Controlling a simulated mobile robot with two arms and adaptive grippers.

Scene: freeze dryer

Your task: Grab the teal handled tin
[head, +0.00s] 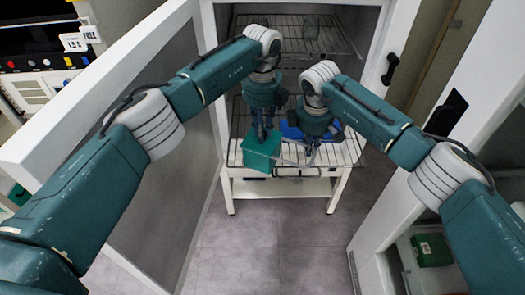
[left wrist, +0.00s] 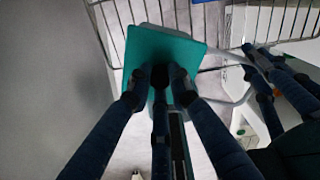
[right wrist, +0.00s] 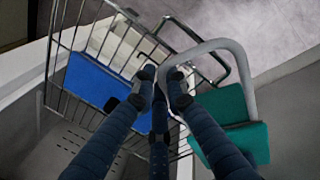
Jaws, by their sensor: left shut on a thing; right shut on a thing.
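The tin (head: 257,158) is a teal box-like piece with a grey looped handle (right wrist: 222,45). It is at the front of the open chamber, at the wire shelf. My left gripper (head: 262,138) is shut on the teal part, which also shows in the left wrist view (left wrist: 190,45). My right gripper (head: 311,153) is to the right of it, shut on the handle's far end; its fingers (right wrist: 163,75) hide the exact contact. The teal part (right wrist: 235,110) is partly hidden behind a finger in the right wrist view.
A blue flat thing (right wrist: 100,82) lies on the wire shelf (head: 345,152) behind the grippers. The open white door (head: 120,75) stands on the left. A white cabinet (head: 395,235) with a green box (head: 432,250) is on the right. The floor (head: 275,240) in front is clear.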

